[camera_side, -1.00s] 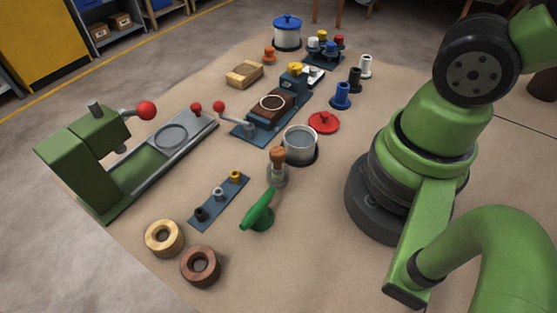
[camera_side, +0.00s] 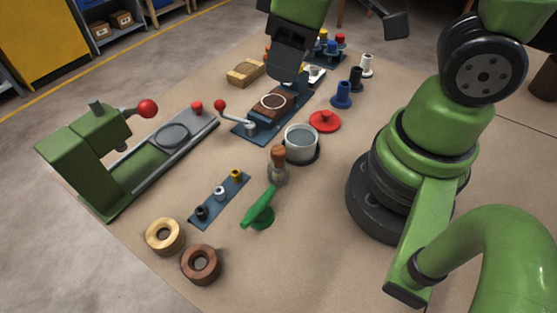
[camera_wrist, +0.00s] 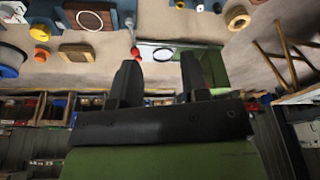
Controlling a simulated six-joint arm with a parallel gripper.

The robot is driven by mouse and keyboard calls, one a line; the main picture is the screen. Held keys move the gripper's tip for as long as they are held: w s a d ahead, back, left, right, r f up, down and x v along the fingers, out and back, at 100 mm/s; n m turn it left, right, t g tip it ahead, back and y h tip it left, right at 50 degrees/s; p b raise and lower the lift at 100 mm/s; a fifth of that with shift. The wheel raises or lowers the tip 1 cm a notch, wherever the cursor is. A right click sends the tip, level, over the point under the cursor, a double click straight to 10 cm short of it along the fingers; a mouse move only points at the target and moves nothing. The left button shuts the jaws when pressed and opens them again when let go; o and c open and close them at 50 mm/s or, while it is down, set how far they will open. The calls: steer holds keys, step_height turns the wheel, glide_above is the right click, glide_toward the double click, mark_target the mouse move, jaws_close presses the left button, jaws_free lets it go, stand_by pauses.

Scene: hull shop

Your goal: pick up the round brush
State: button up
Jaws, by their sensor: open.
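What looks like the round brush (camera_side: 278,165), with an upright wooden handle on a round greyish head, stands near the middle of the bench in the side view, just in front of a grey pot (camera_side: 300,144). I cannot make it out surely in the wrist view. My gripper (camera_side: 289,76) is above the far part of the bench in the side view, behind and well apart from the brush. Its fingers also show in the wrist view (camera_wrist: 158,78), spread with nothing between them. In the side view it hides the blue-lidded pot behind it.
A green press (camera_side: 105,150) stands at the left. A green-handled tool (camera_side: 260,210) lies in front of the brush, near a slate strip of small pegs (camera_side: 219,199) and two rings. A red lid (camera_side: 324,121) and several spools lie right. Bare bench shows at front right.

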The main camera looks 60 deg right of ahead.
mark_target(278, 150)
steer(key=f+n+g, duration=0.1)
steer(key=f, duration=0.1)
steer(key=a+f+n, duration=0.1)
steer(key=f+n, duration=0.1)
steer(key=f, duration=0.1)
steer(key=a+f+n+g+h, duration=0.1)
steer(key=f+n, duration=0.1)
steer(key=f, duration=0.1)
steer(key=shift+s+f+g, duration=0.15)
steer(key=shift+f+g, duration=0.1)
steer(key=shift+g, duration=0.05)
step_height(278, 150, down, 4)
steer(key=shift+r, duration=0.1)
steer(key=shift+w+f, duration=0.15)
steer(key=shift+f, duration=1.35)
steer(key=shift+w+f, duration=0.1)
steer(key=shift+f, duration=1.35)
steer(key=c, duration=0.7)
